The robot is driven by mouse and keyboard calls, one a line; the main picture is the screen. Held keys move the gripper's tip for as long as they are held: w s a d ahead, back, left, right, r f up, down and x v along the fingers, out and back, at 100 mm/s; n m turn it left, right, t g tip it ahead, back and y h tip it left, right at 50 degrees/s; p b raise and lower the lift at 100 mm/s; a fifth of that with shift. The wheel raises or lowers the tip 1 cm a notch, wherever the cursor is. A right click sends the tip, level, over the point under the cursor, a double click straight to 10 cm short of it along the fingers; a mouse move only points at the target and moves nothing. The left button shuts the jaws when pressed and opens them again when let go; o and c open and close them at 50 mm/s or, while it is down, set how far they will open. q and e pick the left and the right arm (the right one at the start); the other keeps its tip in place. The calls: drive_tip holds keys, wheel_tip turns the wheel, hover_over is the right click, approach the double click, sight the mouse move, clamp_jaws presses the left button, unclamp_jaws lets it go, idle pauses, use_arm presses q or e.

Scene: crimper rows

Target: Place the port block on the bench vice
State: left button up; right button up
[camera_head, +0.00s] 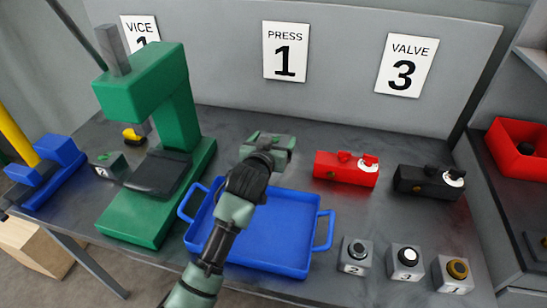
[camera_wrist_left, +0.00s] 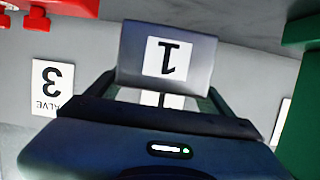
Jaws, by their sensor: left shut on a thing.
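My left gripper (camera_head: 267,145) is over the back edge of the blue tray, pointing away toward the back panel. It is shut on a grey block with a white label reading 1, the port block (camera_wrist_left: 192,77), which shows between the fingers in the left wrist view. In the head view the hand and wrist largely hide this block. The blue bench vice (camera_head: 62,160) stands at the far left of the bench, well apart from the gripper. My right gripper is not in view.
A tall green press (camera_head: 175,105) stands between the vice and the blue tray (camera_head: 270,235). Red (camera_head: 340,172) and black (camera_head: 415,182) valve bodies and several small knobbed blocks (camera_head: 405,260) are at right.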

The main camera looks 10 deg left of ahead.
use_arm(q)
wheel_tip(320, 180, up, 11)
drive_tip(key=s+a+r, duration=0.2)
drive_tip(key=s+a, duration=0.1)
drive_tip(key=s, duration=0.5)
drive_tip(key=s+a+r, duration=0.1)
drive_tip(key=s+a, duration=0.2)
drive_tip(key=s, duration=0.5)
drive_tip(key=shift+r+y+b, duration=0.3)
drive_tip(key=shift+r+b, duration=0.05)
drive_tip(key=shift+b, duration=0.1)
drive_tip(key=shift+d, duration=0.1)
drive_tip(key=d+r+b+x, duration=0.1)
drive_tip(key=b+x, duration=0.1)
drive_tip(key=x, duration=0.6)
drive_tip(key=w+d+r+b+x, duration=0.1)
drive_tip(key=d+b+x, duration=0.15)
drive_tip(key=x, duration=0.55)
drive_tip(key=f, duration=2)
drive_tip(key=shift+s+a, duration=0.15)
drive_tip(key=shift+a, duration=0.15)
